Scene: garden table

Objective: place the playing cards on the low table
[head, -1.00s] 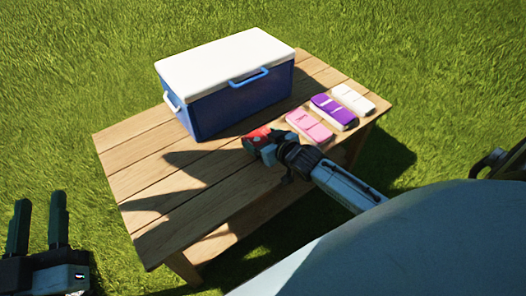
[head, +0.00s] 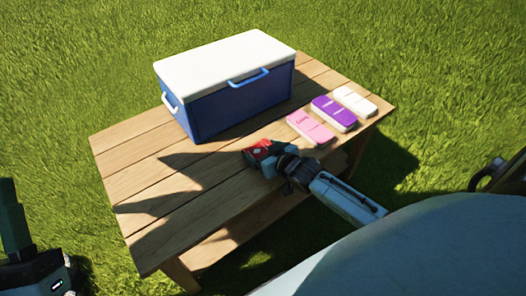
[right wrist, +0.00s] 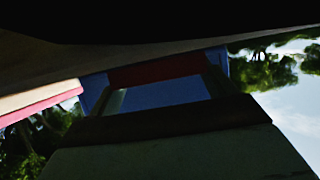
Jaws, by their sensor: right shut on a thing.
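The playing cards (head: 257,148) are a small red pack with white marks, held at the tip of my right gripper (head: 264,158) in the head view. The gripper is shut on the pack, over the front part of the wooden low table (head: 130,160). I cannot tell whether the pack touches the tabletop. The right wrist view is dark and shows a dim red band near its middle that I cannot identify for sure. My left gripper (head: 15,225) is cut off at the left edge of the head view. One finger shows, so its opening is unclear.
A blue cooler (head: 240,100) with a white lid stands at the back of the table. Pink (head: 311,128), purple (head: 334,112) and white (head: 356,101) flat packs lie in a row at the right end. The left and front boards are clear, partly shadowed.

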